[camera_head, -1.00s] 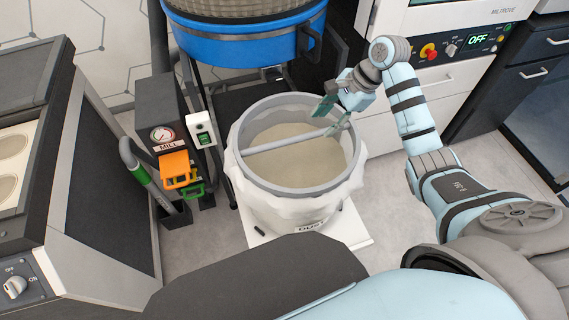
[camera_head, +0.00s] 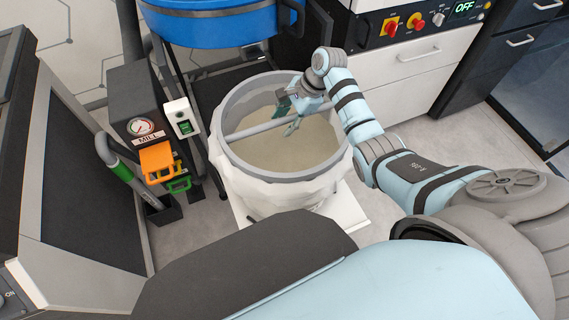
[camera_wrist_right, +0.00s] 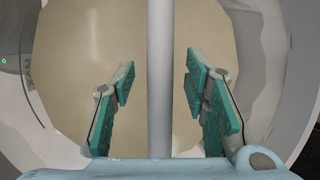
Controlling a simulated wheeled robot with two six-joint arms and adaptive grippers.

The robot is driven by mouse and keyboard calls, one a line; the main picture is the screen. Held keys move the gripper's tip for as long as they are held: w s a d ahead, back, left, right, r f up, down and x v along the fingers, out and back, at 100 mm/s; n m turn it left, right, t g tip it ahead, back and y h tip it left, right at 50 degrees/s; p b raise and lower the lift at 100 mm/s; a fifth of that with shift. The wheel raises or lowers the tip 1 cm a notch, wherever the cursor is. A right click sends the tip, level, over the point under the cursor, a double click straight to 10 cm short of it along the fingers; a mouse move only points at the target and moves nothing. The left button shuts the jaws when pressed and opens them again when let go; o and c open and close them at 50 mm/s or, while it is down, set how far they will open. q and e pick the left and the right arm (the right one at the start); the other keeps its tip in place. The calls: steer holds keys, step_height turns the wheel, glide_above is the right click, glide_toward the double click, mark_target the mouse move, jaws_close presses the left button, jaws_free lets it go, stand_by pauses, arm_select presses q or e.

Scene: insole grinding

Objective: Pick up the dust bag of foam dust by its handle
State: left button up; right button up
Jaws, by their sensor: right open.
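The dust bag (camera_head: 262,190) is a white, crumpled bag with a grey rim, holding beige foam dust (camera_head: 290,148). Its handle, a straight grey bar (camera_head: 250,130), spans the opening. My right gripper (camera_head: 288,116) is over the opening, at the bar, with its teal fingers apart. In the right wrist view the handle (camera_wrist_right: 160,80) runs between the two open fingers (camera_wrist_right: 157,85), with a gap on each side. I cannot tell how deep the bar sits between them. My left gripper is out of view.
The bag stands on a white base plate (camera_head: 348,215). A blue drum (camera_head: 215,28) hangs behind it. On the left are the mill's gauge post (camera_head: 140,105) and orange (camera_head: 157,160) and green (camera_head: 180,185) handles. White drawers (camera_head: 410,75) stand behind my right arm.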

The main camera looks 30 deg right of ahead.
steer(key=shift+r, duration=0.15)
steer(key=shift+c, duration=0.5)
jaws_close()
